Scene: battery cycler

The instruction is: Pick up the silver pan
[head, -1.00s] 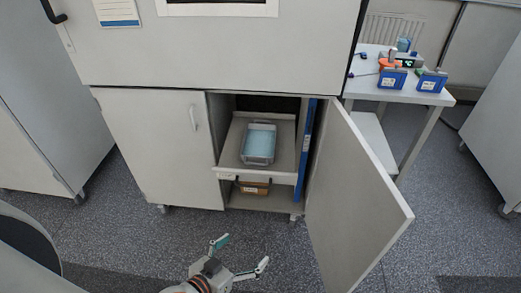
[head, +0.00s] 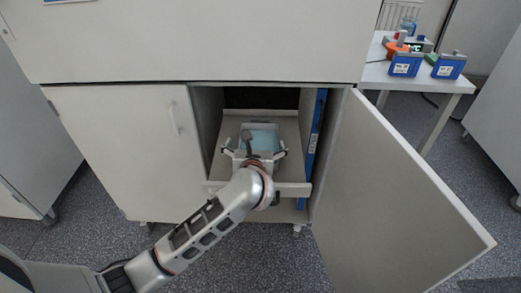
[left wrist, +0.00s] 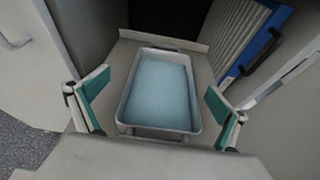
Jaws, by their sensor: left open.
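The silver pan (left wrist: 158,131) is a rectangular metal tray with light blue contents. It rests on a pull-out shelf inside the open cabinet, and its far part shows in the head view (head: 262,125). My left gripper (head: 255,150) has reached into the cabinet to the near part of the pan. In the left wrist view its two green-padded fingers (left wrist: 157,92) are spread wide, one on each side of the pan, with gaps to its rim. The gripper hides the near part of the pan in the head view. My right gripper is not in view.
The right cabinet door (head: 395,190) stands open toward me; the left door (head: 115,150) is shut. The shelf (head: 212,165) has a raised front lip. A blue panel (head: 316,135) stands upright right of the shelf. A white table (head: 415,80) at the right holds blue boxes.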

